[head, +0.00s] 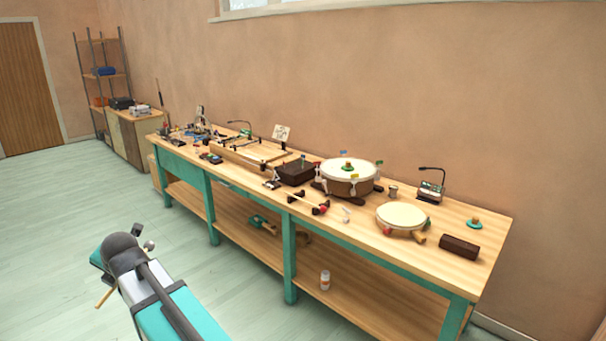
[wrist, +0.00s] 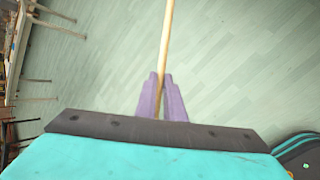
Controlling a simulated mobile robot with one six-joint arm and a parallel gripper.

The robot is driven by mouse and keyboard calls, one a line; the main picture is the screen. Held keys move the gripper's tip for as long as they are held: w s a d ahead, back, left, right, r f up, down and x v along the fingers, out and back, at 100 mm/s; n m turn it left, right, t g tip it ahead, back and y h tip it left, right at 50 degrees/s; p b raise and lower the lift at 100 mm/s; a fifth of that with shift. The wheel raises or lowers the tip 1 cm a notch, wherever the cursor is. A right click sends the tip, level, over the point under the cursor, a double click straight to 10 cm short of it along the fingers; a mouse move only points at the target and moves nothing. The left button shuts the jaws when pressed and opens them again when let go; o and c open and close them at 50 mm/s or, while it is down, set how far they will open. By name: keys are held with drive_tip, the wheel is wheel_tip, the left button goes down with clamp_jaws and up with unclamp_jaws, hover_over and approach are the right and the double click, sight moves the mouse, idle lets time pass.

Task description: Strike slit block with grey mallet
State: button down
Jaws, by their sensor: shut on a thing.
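My gripper (wrist: 161,78) is shut on the thin wooden handle of a mallet (wrist: 166,35) in the wrist view. The handle runs up out of that picture, so the head is not seen there. In the head view a wooden stick end (head: 104,298) shows beside my arm, and a small grey ball (head: 149,244) shows on its other side; the gripper is hidden there. A dark brown block (head: 459,246) lies at the bench's right end, and a dark square box (head: 296,172) sits mid-bench. No slit is clear on either. My arm is over the floor, apart from both.
The long workbench (head: 480,215) carries a large drum (head: 350,178), a small round drum (head: 402,216), red-headed beaters (head: 320,208) and a small lamp device (head: 431,190). A lower shelf (head: 350,308) holds a bottle (head: 325,280). Floor (head: 50,230) left of the bench is clear.

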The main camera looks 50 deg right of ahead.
drive_tip(key=shift+s, duration=0.4)
drive_tip(key=shift+d, duration=0.3)
